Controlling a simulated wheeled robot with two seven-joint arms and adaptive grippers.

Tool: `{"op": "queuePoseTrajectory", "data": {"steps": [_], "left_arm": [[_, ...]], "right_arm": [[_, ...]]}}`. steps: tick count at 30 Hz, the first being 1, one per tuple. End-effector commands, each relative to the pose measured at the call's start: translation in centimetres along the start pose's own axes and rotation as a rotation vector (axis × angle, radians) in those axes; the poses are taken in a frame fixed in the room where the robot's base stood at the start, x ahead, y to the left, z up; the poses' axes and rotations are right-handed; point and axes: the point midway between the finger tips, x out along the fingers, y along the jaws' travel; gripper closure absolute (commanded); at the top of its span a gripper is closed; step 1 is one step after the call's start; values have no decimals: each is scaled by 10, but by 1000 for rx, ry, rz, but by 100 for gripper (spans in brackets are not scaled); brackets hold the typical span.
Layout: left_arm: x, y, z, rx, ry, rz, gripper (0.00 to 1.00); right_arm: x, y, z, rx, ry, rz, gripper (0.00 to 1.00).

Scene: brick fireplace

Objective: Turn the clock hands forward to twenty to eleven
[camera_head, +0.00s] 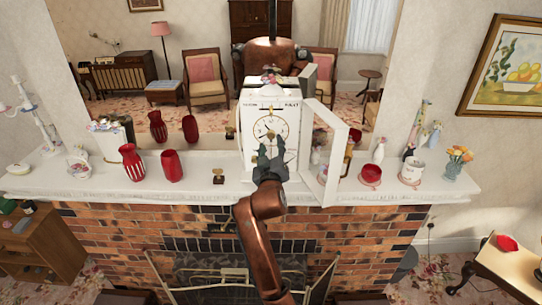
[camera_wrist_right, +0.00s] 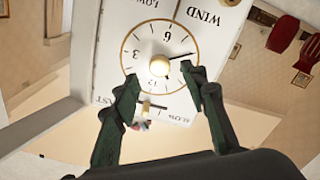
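The white clock (camera_head: 251,112) stands upright on the mantel, with its glass door (camera_head: 330,150) swung open to the right. The round dial (camera_head: 271,129) faces me. In the right wrist view the dial (camera_wrist_right: 150,40) is upside down; a dark hand (camera_wrist_right: 182,58) points right from the hub, between the 6 and where the 9 sits. The other hand is hard to make out. My right gripper (camera_head: 272,153) is in front of the lower dial, fingers apart and empty. In the wrist view one fingertip of this gripper (camera_wrist_right: 164,82) is close to the dark hand's tip; contact is unclear. My left gripper is out of view.
Red vases (camera_head: 132,162) stand left of the clock, with a small brass object (camera_head: 218,177) nearer it. A red bowl (camera_head: 371,174) and a white pot (camera_head: 411,171) stand right of the open door. A mirror (camera_head: 200,110) hangs behind the clock.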

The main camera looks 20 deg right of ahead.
Motion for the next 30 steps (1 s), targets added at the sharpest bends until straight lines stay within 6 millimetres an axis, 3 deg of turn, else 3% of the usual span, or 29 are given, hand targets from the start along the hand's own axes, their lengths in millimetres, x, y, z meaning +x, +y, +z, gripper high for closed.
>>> {"op": "queuePoseTrajectory", "data": {"steps": [6, 12, 30], "left_arm": [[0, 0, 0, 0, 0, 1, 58], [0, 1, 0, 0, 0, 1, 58], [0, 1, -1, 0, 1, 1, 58]], "right_arm": [[-44, 0, 1, 3, -2, -1, 60], [-65, 0, 1, 1, -2, -1, 60], [-70, 0, 1, 0, -2, 0, 60]]}}
